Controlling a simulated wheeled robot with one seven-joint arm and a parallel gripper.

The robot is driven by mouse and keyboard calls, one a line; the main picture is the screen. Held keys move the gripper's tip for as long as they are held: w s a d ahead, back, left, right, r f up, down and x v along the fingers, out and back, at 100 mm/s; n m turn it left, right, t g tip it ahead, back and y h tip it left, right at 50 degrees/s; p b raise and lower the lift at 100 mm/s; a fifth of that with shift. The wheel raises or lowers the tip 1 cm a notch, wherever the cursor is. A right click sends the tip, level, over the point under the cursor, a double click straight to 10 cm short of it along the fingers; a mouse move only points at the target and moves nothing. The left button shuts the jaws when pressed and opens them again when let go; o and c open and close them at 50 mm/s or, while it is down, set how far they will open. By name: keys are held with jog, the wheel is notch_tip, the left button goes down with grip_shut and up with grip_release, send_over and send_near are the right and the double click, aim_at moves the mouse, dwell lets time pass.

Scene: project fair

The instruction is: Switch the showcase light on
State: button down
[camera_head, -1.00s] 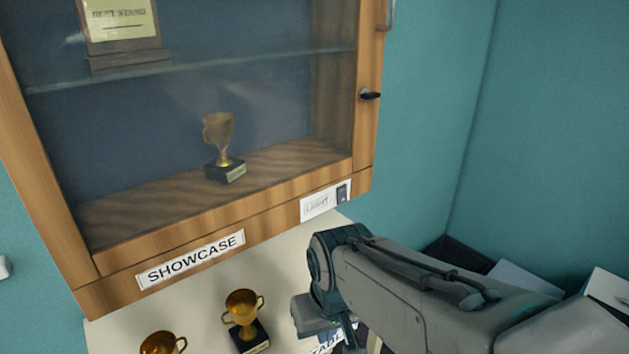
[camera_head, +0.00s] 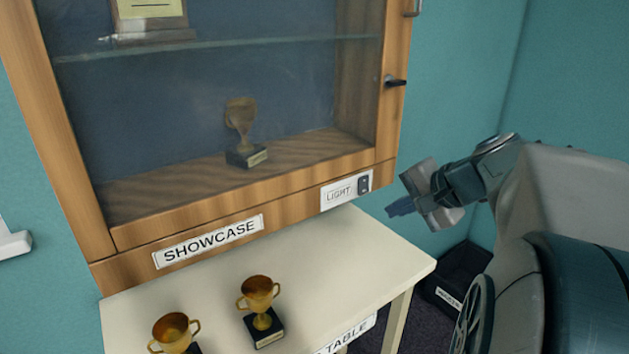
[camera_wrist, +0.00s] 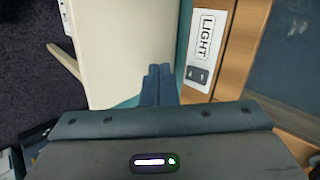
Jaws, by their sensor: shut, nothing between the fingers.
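The wooden showcase (camera_head: 290,199) has a glass front and hangs above a cream table. Its light switch (camera_head: 364,184) is a small dark rocker at the right end of the white LIGHT label (camera_head: 340,192) on the bottom rail. In the wrist view the switch (camera_wrist: 199,75) sits below the LIGHT lettering (camera_wrist: 207,38), just right of my fingers. My gripper (camera_head: 390,211) is shut and empty, to the right of the switch and slightly lower, apart from it. Its fingertips also show in the wrist view (camera_wrist: 159,70). The showcase interior looks dim.
Two gold trophies (camera_head: 259,297) (camera_head: 174,335) stand on the cream table (camera_head: 350,250) below. A black latch (camera_head: 395,81) and a handle stick out on the showcase's right side. A dark bin (camera_head: 462,275) is on the floor. Teal walls stand behind.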

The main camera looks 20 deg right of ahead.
jog(key=d+r+m+t, duration=0.2)
jog(key=d+r, duration=0.1)
jog(key=d, duration=0.2)
jog(key=shift+w+d, duration=0.2)
jog(key=shift+w, duration=0.2)
send_near(365, 193)
notch_tip(365, 193, down, 3)
jog(key=w, duration=0.1)
jog(key=w+a, duration=0.1)
jog(key=w, duration=0.1)
jog(key=w+a, duration=0.1)
jog(key=shift+w+f, duration=0.25)
jog(key=shift+w, duration=0.15)
jog(key=shift+f+b, duration=0.1)
jog(key=shift+b, duration=0.25)
